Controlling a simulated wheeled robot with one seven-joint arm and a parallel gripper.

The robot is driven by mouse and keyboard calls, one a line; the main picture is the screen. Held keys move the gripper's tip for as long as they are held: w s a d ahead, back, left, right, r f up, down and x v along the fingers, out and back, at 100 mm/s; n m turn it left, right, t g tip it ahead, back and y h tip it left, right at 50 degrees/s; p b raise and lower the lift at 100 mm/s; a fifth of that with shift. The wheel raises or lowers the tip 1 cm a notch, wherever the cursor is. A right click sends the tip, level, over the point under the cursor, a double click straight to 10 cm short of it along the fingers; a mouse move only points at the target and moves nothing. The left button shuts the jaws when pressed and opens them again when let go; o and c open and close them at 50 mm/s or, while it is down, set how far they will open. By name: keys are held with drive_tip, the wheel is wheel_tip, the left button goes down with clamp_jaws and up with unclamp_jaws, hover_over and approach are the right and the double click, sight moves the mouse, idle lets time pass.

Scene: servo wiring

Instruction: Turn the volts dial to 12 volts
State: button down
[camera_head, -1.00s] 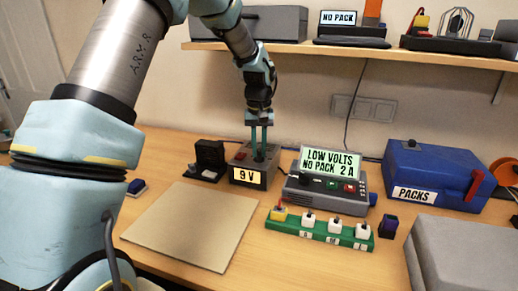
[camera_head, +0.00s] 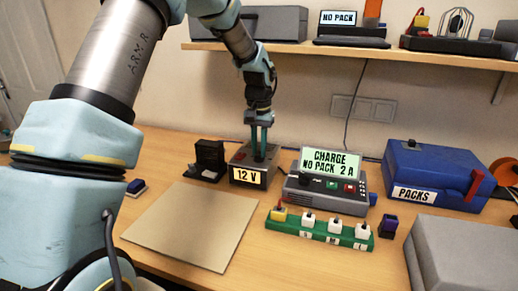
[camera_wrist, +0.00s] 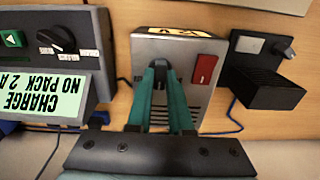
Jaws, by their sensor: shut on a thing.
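The power supply (camera_head: 249,177) is a small grey box on the table with a lit front display that reads 12 V. It also shows in the wrist view (camera_wrist: 196,52), with a red rocker switch (camera_wrist: 205,70) on its top. My gripper (camera_head: 259,153) points down from above, its teal fingers shut on the volts dial on top of the box. In the wrist view my gripper (camera_wrist: 160,72) covers most of the dial, so its pointer is hidden.
The charger (camera_head: 328,178) stands just right, its screen reading CHARGE, NO PACK 2 A. A black stand (camera_head: 209,157) is close on the left. A green strip (camera_head: 318,229) with several plugs, a blue PACKS box (camera_head: 432,172) and a bare beige mat (camera_head: 190,226) are nearby.

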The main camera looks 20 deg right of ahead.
sight(259, 152)
drive_tip(key=shift+m, duration=1.6)
drive_tip(key=c, duration=0.8)
unclamp_jaws()
wheel_tip(259, 152, up, 11)
drive_tip(key=b, duration=0.2)
drive_tip(key=shift+f+b, duration=0.1)
drive_tip(key=shift+b, duration=0.25)
